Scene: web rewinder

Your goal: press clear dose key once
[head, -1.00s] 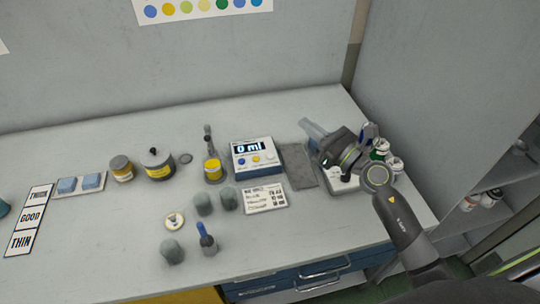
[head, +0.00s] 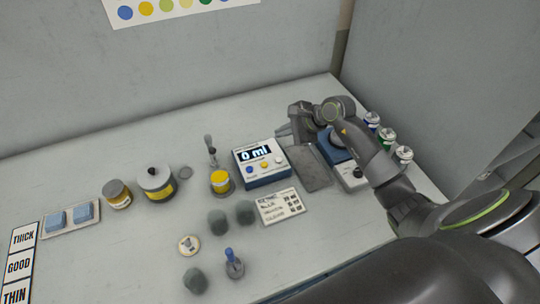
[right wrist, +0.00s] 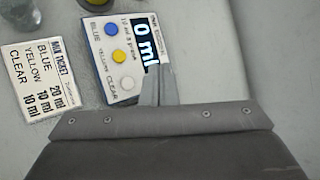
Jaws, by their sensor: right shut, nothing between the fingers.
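The dosing box (head: 262,178) is white and blue, and its display (head: 255,154) reads "0 ml". Its face has a blue key, a yellow key and a white key (head: 278,161) in a row. In the right wrist view the white key (right wrist: 127,84) has the label CLEAR beside it. My right gripper (head: 281,131) is shut and empty, behind the box's right end. In the right wrist view its fingers (right wrist: 158,75) overlap the edge of the display, just right of the white key. They look apart from the key; their height above the box is hard to judge. My left gripper is not in view.
A mix ticket (head: 280,207) lies in front of the box: blue 20 ml, yellow 10 ml, clear 10 ml. Small bottles (head: 387,137) stand behind my right arm.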

